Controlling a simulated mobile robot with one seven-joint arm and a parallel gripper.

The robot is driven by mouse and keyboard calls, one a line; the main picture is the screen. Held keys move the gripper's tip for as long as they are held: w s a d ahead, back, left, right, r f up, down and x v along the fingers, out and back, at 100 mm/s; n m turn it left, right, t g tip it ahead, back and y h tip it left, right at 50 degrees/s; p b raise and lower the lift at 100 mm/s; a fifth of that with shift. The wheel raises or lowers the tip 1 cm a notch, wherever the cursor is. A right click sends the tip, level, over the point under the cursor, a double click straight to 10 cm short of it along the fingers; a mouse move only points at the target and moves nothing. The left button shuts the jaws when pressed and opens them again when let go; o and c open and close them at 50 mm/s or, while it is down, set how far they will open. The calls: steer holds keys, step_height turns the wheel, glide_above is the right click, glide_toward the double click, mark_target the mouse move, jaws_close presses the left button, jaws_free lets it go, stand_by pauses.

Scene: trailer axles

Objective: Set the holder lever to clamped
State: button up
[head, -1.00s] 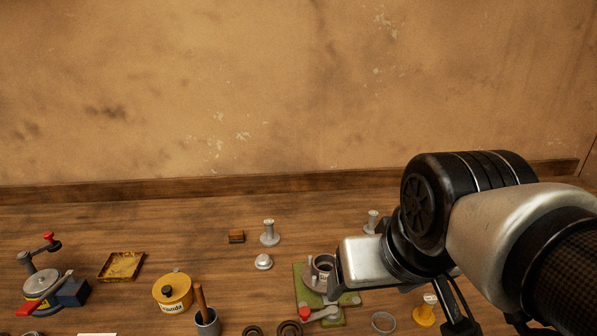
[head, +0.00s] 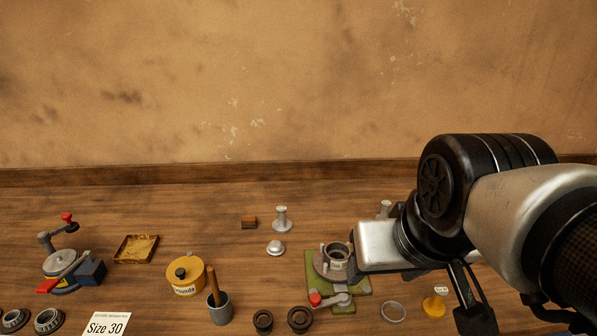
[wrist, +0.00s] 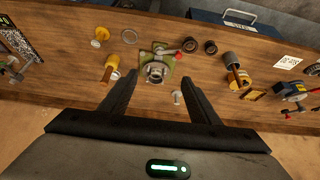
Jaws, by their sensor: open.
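The holder has a green base (head: 322,268) and a round grey socket (head: 336,258) with a dark ring-like opening. Its grey lever (head: 338,299) lies along the front side, with a red knob (head: 316,299) at its left end. In the wrist view the holder's socket (wrist: 155,71) shows between and beyond the fingertips, with the red knob (wrist: 179,55) above right. My gripper (wrist: 158,79) is open and empty, its two dark fingers spread apart. In the head view its silver body covers the holder's right edge. No finger visibly touches the lever.
Two dark rings (head: 299,319) lie just in front of the holder. A thin ring (head: 393,311) and a yellow-based part (head: 435,303) are to its right. A grey cup with a brush (head: 219,308) and a yellow tin (head: 186,276) stand left. A red-handled device (head: 60,264) is far left.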

steer(key=shift+w+a+r, duration=0.1)
steer(key=shift+w+r, duration=0.05)
steer(key=shift+w, duration=0.2)
steer(key=c, duration=0.3)
steer(key=w, duration=0.2)
steer(key=w+a+g, duration=0.1)
steer(key=w+n+g, duration=0.1)
steer(key=w, duration=0.1)
steer(key=shift+w+a+r, duration=0.2)
steer(key=shift+w+r, duration=0.1)
steer(key=shift+r, duration=0.05)
jaws_close()
steer(key=w+a+f+n+g, duration=0.2)
steer(key=w+a+f+g, duration=0.1)
steer(key=w+a+f, duration=0.2)
steer(key=w+a+f+n+g+h, duration=0.1)
steer(key=w+a+f+g, duration=0.2)
steer(key=w+f, duration=0.6)
steer(key=w+a, duration=0.1)
steer(key=w, duration=0.3)
steer(key=shift+w+a+f+n, duration=0.15)
steer(key=shift+a+f+n, duration=0.25)
